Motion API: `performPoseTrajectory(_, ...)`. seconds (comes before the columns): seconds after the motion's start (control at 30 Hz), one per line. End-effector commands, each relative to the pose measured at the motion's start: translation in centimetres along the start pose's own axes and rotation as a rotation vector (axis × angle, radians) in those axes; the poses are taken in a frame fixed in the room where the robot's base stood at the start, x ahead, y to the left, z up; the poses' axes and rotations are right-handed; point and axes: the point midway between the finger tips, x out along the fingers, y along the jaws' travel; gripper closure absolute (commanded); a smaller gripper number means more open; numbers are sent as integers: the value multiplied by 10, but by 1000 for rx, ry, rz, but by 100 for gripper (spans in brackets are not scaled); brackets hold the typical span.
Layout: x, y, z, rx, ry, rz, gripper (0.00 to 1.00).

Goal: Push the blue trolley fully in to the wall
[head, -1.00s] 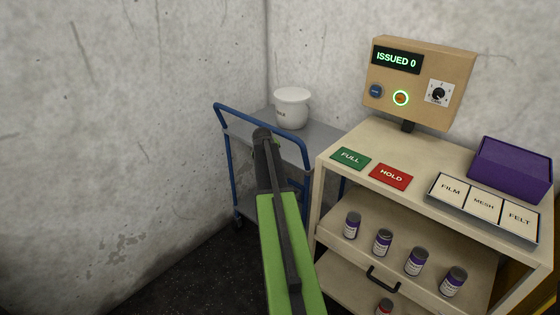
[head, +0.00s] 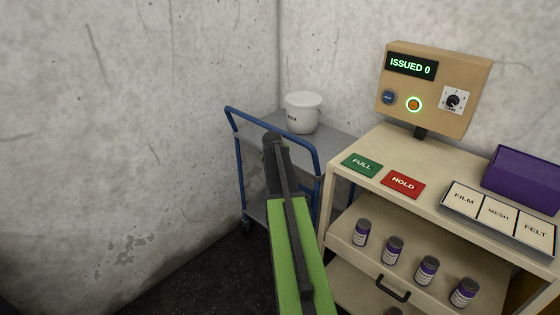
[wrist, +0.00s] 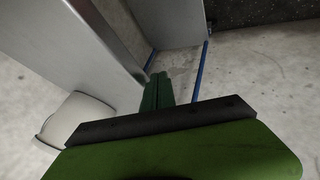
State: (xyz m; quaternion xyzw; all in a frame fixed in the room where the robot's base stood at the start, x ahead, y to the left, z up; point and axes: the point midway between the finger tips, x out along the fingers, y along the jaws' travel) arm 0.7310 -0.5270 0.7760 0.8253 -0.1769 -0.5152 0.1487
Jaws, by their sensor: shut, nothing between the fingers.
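The blue trolley (head: 343,147) stands in the wall corner, with grey shelves and blue tube rails. Its handle side faces me, and a white bucket (head: 303,114) sits on its top shelf. My gripper (head: 271,138) is shut and empty, just below the top blue handle bar in the picture. My arm hides part of the trolley. In the wrist view the shut green fingers (wrist: 157,88) show between grey trolley panels (wrist: 95,40) and a blue rail (wrist: 201,70). I cannot tell whether they touch the trolley, nor how wide the gap to the wall (head: 340,50) is.
A beige cart (head: 400,150) stands close on the trolley's right, with a control box (head: 436,85), green and red cards, a labelled tray (head: 500,217), a purple bin (head: 525,180) and several small jars. A bare concrete wall (head: 130,110) is on the left. Dark floor shows in front.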

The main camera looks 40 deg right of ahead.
Motion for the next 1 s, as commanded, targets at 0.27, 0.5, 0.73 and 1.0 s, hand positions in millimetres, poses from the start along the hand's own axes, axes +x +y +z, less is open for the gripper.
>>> performPoseTrajectory(0.27, -67, -23, -4, 1, -4, -10, 100)
performPoseTrajectory(0.5, -114, -25, -2, 2, -4, -11, 100)
performPoseTrajectory(0.73, -114, -27, 0, 2, -5, -11, 100)
performPoseTrajectory(1.0, -125, -56, -25, -37, 16, -33, 100)
